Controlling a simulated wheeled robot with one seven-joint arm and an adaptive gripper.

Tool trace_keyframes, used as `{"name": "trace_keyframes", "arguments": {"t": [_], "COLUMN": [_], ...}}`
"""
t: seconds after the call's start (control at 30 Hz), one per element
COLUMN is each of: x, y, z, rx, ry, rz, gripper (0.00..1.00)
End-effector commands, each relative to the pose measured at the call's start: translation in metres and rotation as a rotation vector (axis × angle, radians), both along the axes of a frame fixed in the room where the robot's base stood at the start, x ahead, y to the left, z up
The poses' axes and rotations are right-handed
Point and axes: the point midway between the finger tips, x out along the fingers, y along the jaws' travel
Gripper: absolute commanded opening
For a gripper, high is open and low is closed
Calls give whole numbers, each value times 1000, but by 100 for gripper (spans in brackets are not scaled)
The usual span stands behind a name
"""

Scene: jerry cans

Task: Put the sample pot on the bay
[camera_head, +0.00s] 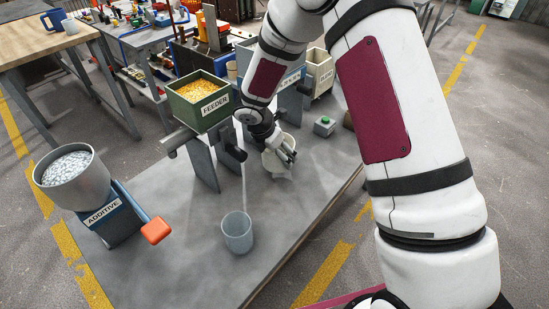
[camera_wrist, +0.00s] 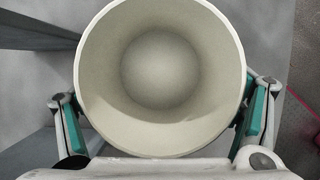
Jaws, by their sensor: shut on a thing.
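My gripper (camera_head: 289,154) is shut on a cream pot (camera_head: 274,164), its fingers on either side of the pot wall. The pot is over the grey table, right of the feeder stand; I cannot tell whether its base touches the table. In the wrist view the pot (camera_wrist: 160,130) fills the middle, mouth facing the camera, and looks empty inside. The gripper's green-edged fingers (camera_wrist: 160,110) flank it. A bluish cup (camera_head: 237,232) stands upright on the table nearer the front. No pot carries a readable name, and I cannot make out a marked bay.
A green feeder box (camera_head: 198,100) with yellow grains stands on legs left of my gripper. An additive bucket (camera_head: 72,178) on a blue stand with an orange handle (camera_head: 156,230) is at left. A small box with a green button (camera_head: 324,125) sits right. The table front (camera_head: 190,275) is clear.

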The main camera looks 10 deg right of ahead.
Motion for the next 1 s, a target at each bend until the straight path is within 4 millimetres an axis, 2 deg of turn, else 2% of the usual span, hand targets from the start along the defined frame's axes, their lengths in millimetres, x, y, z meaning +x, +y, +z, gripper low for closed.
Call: {"name": "trace_keyframes", "arguments": {"t": [0.2, 0.4, 0.8, 0.83, 0.9, 1.0], "x": [12, 10, 11, 11, 11, 11], "y": [4, 3, 3, 3, 3, 3], "z": [-4, -34, -40, -40, -39, -39], "rx": [1, -1, 0, 0, 0, 0], "ry": [2, 3, 0, 0, 0, 0], "rz": [1, 2, 1, 1, 0, 0], "gripper": [56, 56, 56, 87, 100, 100]}}
